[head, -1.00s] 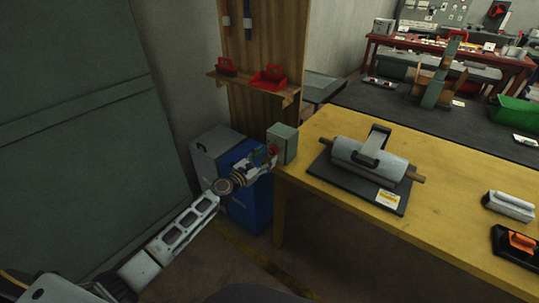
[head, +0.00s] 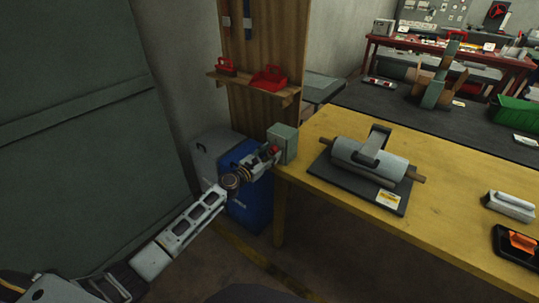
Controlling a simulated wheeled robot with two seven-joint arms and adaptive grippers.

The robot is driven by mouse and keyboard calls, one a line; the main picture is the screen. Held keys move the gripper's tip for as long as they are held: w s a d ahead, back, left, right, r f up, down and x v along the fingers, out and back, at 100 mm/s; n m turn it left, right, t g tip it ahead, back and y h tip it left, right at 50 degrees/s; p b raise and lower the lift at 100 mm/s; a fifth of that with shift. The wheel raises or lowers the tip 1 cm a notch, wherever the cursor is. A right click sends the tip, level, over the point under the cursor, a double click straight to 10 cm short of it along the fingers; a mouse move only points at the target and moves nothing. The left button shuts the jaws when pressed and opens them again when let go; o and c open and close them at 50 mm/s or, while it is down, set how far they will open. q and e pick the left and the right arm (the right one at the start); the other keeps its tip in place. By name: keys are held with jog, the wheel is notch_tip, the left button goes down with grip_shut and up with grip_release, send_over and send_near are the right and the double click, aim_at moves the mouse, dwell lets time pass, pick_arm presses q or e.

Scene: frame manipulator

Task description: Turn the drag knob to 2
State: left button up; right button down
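A grey-green box (head: 284,141) is fixed at the left end of the yellow table. A small red knob (head: 274,150) shows on its side, partly covered by my gripper; I cannot read any marks on it. My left gripper (head: 270,156) reaches in from the lower left, with its fingertips right at the red knob. The fingers are too small and overlapped to tell whether they close on the knob or only touch it. My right gripper is not in view.
The yellow table (head: 440,218) holds a grey roller (head: 370,160) on a dark base plate, right of the box. A blue cabinet (head: 248,205) stands below and behind my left gripper. A wooden panel (head: 262,40) with a shelf rises behind.

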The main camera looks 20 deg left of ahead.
pick_arm(q)
jog(key=c, duration=0.7)
